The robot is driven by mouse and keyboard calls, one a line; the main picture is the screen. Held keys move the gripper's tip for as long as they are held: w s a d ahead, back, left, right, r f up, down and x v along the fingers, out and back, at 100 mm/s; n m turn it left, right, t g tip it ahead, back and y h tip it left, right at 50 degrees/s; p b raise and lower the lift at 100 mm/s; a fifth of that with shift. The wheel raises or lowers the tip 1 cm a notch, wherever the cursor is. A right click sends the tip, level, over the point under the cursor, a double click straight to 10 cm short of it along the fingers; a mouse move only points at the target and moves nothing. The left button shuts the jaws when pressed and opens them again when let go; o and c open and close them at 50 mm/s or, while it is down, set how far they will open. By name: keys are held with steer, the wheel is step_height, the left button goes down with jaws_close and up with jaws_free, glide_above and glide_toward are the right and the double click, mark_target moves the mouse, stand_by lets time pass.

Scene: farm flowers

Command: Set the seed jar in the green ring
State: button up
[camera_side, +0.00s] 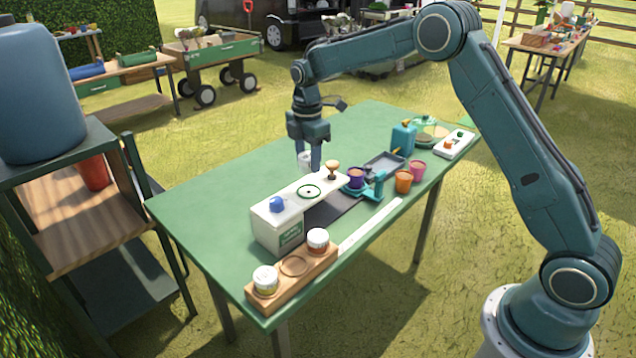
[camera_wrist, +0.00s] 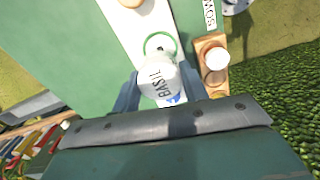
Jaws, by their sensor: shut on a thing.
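A white seed jar labelled BASIL (camera_wrist: 158,82) is held between the fingers of my gripper (camera_wrist: 160,90). In the side view my gripper (camera_side: 309,160) points down behind the white dispenser-like box, and the jar (camera_side: 304,160) shows only partly between the fingers. The green ring (camera_side: 309,191) is marked on the white top of that box, and it also shows in the wrist view (camera_wrist: 160,44), partly covered by the jar. In the side view the jar is above and behind the ring, apart from it.
On the white box (camera_side: 277,235) are a blue knob (camera_side: 277,203) and a wooden knob (camera_side: 332,167). A wooden rack (camera_side: 285,285) at the front holds two jars (camera_side: 265,279) around an empty round slot. Coloured pots (camera_side: 403,181) stand to the right. The back left tabletop is clear.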

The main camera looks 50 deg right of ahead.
mark_target(308, 156)
steer(key=shift+f, duration=2.7)
steer(key=shift+f, duration=0.65)
steer(key=o, duration=0.7)
steer(key=shift+r, duration=0.15)
steer(key=shift+r, duration=5.35)
